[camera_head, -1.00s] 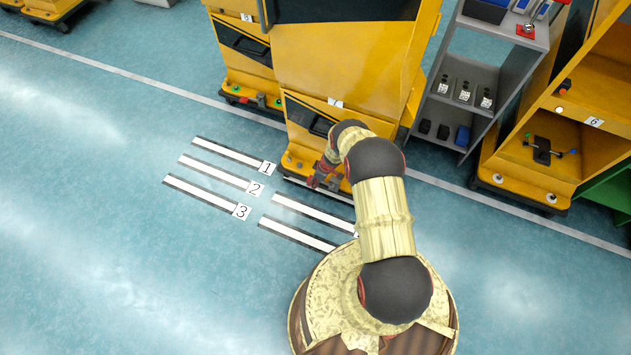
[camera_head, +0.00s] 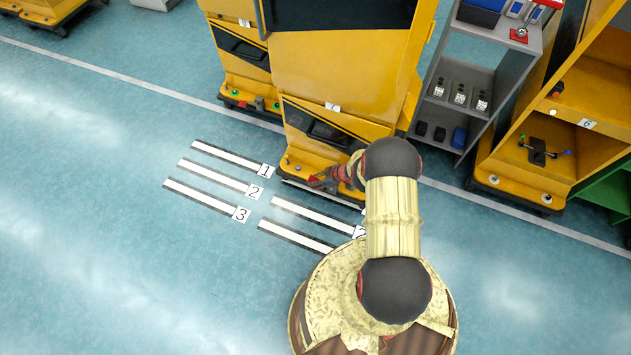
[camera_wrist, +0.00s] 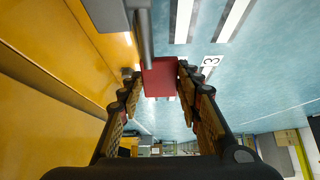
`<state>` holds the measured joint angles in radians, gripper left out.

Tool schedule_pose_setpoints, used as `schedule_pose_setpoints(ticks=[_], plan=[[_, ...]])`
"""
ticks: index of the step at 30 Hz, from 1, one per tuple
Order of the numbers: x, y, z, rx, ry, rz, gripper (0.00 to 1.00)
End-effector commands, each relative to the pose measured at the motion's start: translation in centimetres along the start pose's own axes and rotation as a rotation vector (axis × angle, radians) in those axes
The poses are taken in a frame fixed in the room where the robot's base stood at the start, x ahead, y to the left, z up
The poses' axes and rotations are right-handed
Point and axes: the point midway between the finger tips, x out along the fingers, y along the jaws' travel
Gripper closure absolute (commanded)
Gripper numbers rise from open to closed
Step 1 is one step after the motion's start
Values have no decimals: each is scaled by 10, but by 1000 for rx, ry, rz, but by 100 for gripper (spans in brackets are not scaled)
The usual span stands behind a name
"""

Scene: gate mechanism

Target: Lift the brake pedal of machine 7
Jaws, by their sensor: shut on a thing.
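A yellow machine (camera_head: 345,75) stands in front of me, with a small number label on it too small to read surely. A long pale bar (camera_head: 322,192) runs along its low front edge. My gripper (camera_head: 322,182) is low at this front edge, partly hidden by my arm. In the wrist view, my gripper (camera_wrist: 160,82) has its two fingers on either side of a red block (camera_wrist: 160,76), which looks like the brake pedal. The fingers are shut on it. A grey bar (camera_wrist: 145,28) reaches the red block from the top of the wrist view.
White floor strips with number plates (camera_head: 240,214) lie left of my base. A grey shelf (camera_head: 465,75) and an open yellow cabinet (camera_head: 560,120) stand to the right. Another yellow machine (camera_head: 240,60) stands behind to the left. The floor at left is clear.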

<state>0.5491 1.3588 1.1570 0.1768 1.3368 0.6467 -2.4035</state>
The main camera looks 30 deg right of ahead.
Motion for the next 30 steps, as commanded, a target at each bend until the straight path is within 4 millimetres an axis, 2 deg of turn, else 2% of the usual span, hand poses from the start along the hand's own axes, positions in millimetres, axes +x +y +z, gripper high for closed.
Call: schedule_pose_setpoints(ticks=[10,11,21,30], plan=[[-1,0,1,3,1,0,100],[-1,0,1,3,1,0,65],[0,0,1,2,2,0,47],[-1,0,0,2,2,0,47]])
